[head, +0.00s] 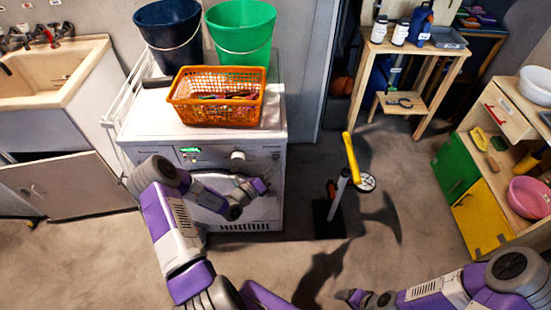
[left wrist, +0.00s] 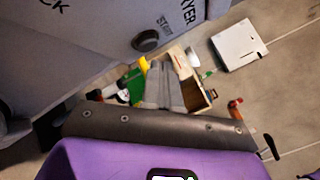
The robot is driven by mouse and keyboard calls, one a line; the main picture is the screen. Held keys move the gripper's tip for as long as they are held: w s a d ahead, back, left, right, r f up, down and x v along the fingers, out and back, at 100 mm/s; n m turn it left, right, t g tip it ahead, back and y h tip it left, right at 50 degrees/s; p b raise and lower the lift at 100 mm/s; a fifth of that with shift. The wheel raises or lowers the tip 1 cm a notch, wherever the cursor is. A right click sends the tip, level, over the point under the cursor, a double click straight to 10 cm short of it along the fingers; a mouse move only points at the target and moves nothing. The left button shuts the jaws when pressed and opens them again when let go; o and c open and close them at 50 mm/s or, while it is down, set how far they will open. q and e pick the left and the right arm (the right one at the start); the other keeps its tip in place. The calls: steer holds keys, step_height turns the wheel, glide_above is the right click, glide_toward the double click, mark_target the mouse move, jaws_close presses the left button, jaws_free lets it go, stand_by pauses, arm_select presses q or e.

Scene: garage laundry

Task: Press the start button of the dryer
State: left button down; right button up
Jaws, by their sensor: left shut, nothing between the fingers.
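The dryer (head: 205,157) is a white front-loading machine with a green display and a light knob on its top front panel. My left gripper (head: 262,187) is in front of the dryer's right front side, and my forearm covers part of the door. In the left wrist view the start button (left wrist: 146,40) is a round dark knob beside the word START on the grey panel. The closed left fingers (left wrist: 165,84) show below and slightly right of it, with an apparent gap to the button. My right gripper (head: 352,297) is low at the bottom edge, far from the dryer; its fingers are too small to read.
An orange basket (head: 190,113), a dark blue bucket (head: 169,40) and a green bucket (head: 240,32) stand on the dryer. A sink (head: 70,75) is at left, shelves at right. The floor in front is mostly clear.

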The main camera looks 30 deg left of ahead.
arm_select(q)
steer(key=shift+s+d+p, duration=0.4)
steer(key=shift+s+d, duration=0.05)
steer(key=shift+s, duration=0.25)
steer(key=shift+s+d+p, duration=0.4)
steer(key=shift+s+p, duration=0.05)
steer(key=shift+s, duration=0.3)
steer(key=shift+s+d+p, duration=0.4)
steer(key=shift+s+d, duration=0.05)
steer(key=shift+s, duration=0.25)
